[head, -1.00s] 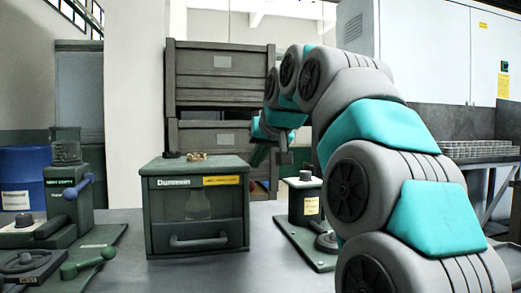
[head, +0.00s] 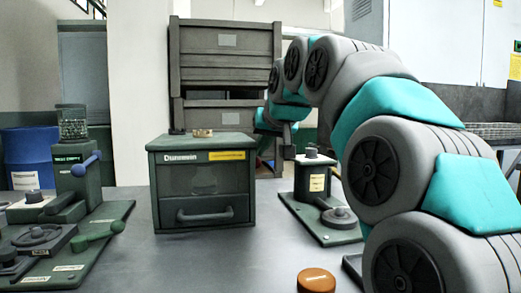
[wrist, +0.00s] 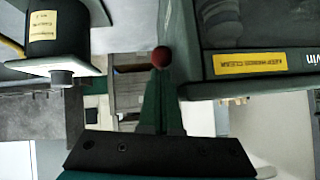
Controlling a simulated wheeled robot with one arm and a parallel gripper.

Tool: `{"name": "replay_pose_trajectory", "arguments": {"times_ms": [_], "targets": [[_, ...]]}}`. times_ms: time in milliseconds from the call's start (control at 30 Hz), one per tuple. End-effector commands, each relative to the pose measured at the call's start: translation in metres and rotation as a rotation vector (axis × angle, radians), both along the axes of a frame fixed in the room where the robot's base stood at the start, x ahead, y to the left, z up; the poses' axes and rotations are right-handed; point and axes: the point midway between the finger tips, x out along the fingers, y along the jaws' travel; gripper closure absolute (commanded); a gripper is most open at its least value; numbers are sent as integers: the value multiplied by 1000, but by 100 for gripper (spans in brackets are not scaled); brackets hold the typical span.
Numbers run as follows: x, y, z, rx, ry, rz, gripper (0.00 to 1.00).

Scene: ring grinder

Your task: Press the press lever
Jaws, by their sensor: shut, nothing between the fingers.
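My gripper (head: 288,150) hangs at the end of the raised arm, just left of the top of a dark green press-like unit (head: 316,180) with a round black knob. In the wrist view my gripper's slim green fingers (wrist: 160,92) are shut, with nothing between them. A small red ball (wrist: 160,57) shows right at the fingertips; I cannot tell whether they touch it or what it belongs to. The same dark unit (wrist: 58,35) is upside down at the upper left of the wrist view. No press lever is clearly recognisable; my arm hides part of the right side.
A green Dummwin box (head: 202,190) stands mid-table, also at upper right of the wrist view (wrist: 275,82). A grinder-like machine (head: 75,190) with a blue-knobbed handle (head: 85,164) is at left. An orange disc (head: 317,280) lies at the front. The table between is clear.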

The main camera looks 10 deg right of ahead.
Motion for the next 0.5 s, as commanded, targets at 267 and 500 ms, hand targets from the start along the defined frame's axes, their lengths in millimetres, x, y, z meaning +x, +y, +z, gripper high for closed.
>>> {"name": "replay_pose_trajectory", "arguments": {"times_ms": [267,500], "targets": [[-3,0,-32,-1,-144,1,100],[-2,0,-49,0,-277,0,100]]}}
